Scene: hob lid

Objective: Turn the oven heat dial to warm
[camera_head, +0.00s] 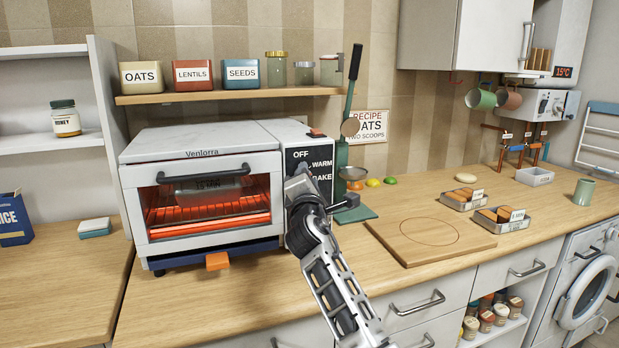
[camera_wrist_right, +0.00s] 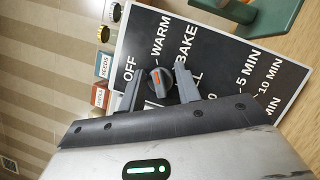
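The toaster oven (camera_head: 205,175) stands on the counter with its door shut and a red glow inside. Its dark control panel (camera_head: 322,155) reads OFF, WARM and BAKE in the head view. My right gripper (camera_head: 298,180) is in front of the panel and hides the dial in the head view. In the wrist view, its two fingers (camera_wrist_right: 158,84) are apart, one on each side of the dial. I cannot tell whether they touch it. My left gripper is not in view.
A green lever-handled stand (camera_head: 342,150) is close to the panel's right. A shelf (camera_head: 230,94) with canisters runs above the oven. A wooden board (camera_head: 430,236) and trays (camera_head: 500,225) lie to the right. An orange tab (camera_head: 217,261) sticks out below the oven door.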

